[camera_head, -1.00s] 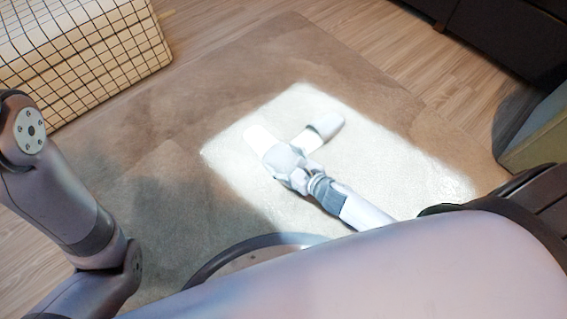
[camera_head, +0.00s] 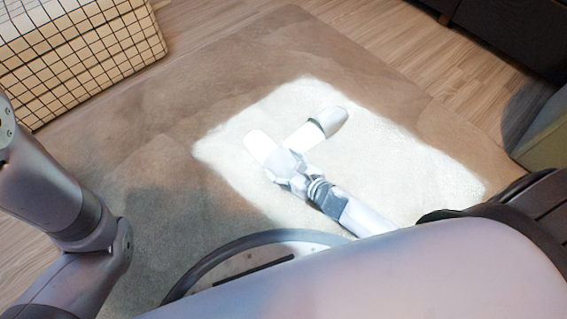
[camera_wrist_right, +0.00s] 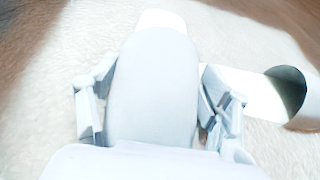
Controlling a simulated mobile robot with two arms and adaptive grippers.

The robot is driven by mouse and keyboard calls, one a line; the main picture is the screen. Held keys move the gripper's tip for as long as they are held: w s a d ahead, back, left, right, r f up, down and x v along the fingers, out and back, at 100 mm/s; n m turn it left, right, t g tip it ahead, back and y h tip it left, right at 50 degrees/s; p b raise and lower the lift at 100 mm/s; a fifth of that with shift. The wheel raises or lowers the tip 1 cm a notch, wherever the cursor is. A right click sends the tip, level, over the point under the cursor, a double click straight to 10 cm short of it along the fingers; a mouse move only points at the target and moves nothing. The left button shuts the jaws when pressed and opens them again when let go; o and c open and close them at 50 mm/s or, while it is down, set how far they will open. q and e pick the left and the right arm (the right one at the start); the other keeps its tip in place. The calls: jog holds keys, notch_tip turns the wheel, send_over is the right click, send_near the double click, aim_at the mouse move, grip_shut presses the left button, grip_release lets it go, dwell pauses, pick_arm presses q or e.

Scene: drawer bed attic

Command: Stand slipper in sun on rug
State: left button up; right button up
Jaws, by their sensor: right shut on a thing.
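My right gripper (camera_head: 284,165) has its fingers on both sides of a white slipper (camera_head: 260,147). In the right wrist view, the rounded upper of this slipper (camera_wrist_right: 155,85) fills the space between the fingers, and its pale sole end points away. A second white slipper (camera_head: 328,121) lies at an angle beside it on the right; its dark opening (camera_wrist_right: 288,90) shows in the right wrist view. Both are within the bright sun patch (camera_head: 400,175) on the rug (camera_head: 170,170). I cannot tell whether the held slipper touches the rug. My left gripper is out of view.
A cream block with a black grid pattern (camera_head: 75,55) stands at the upper left. Dark furniture (camera_head: 510,35) is at the upper right, and a greenish piece (camera_head: 545,135) at the right edge. The rug around the slippers is clear.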

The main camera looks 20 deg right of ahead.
jog(key=shift+f+b, duration=0.5)
jog(key=shift+f, duration=0.05)
jog(key=o, duration=1.3)
jog(key=shift+c, duration=0.2)
jog(key=v, duration=1.2)
